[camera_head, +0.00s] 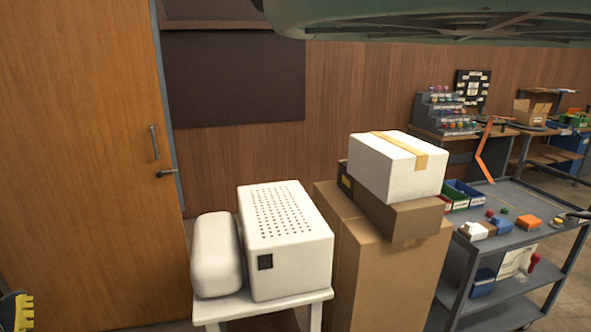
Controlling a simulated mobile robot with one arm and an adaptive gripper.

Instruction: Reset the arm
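My gripper is not in view, and I cannot make out my arm in the head camera view. A small yellow and dark piece (22,312) shows at the bottom left edge. It is cut off by the frame, and I cannot tell what it belongs to.
A wooden door (85,150) fills the left. A white perforated box (285,240) sits on a white stand (315,304). Stacked cartons (395,270) stand beside a grey cart (520,214) with small parts. A large pale green object (440,15) overhangs the top. Workbenches stand back right.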

